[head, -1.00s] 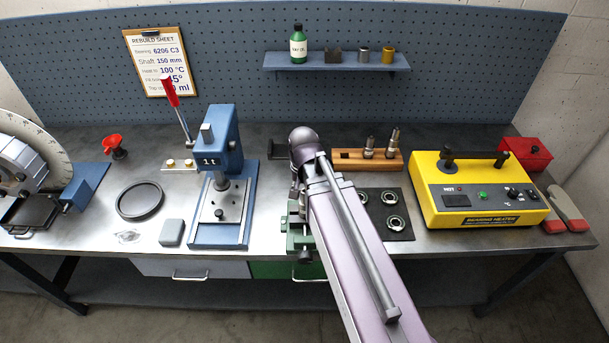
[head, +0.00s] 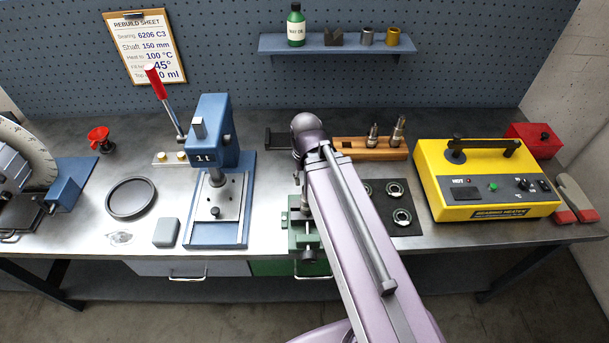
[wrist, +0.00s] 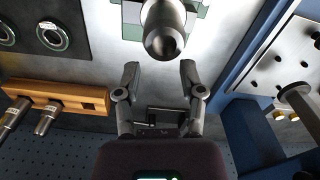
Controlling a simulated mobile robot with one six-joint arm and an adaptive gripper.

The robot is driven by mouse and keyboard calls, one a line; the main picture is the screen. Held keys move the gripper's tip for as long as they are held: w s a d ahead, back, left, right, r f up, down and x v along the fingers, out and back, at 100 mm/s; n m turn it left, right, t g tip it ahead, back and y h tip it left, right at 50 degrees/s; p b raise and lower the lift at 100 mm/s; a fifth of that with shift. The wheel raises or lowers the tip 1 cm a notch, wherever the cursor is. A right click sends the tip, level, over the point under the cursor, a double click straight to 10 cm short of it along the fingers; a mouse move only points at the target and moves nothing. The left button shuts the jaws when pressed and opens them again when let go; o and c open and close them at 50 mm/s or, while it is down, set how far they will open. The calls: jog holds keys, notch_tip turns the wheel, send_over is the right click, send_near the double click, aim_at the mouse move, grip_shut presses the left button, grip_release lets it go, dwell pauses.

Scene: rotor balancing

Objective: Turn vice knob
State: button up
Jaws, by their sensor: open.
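The green vice (head: 303,236) stands at the front edge of the bench, partly hidden behind my arm. Its dark round knob (head: 306,257) faces the front, below the vice body. In the wrist view, green vice parts (wrist: 195,22) show at the top edge, with a grey metal cylinder (wrist: 163,38) with a bored end in front of them. My gripper (wrist: 159,70) is open and empty, its two fingers apart just below that cylinder in the picture. The knob cannot be made out in the wrist view.
A blue press (head: 215,175) stands close left of the vice. A dark mat (head: 405,222) with bearing rings lies to the right, with a wooden holder (head: 370,149) behind it. The yellow bearing heater (head: 485,180) is further right. A dark ring (head: 131,198) lies left of the press.

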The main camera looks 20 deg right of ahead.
jog(key=shift+a, duration=0.3)
jog(key=shift+r, duration=0.1)
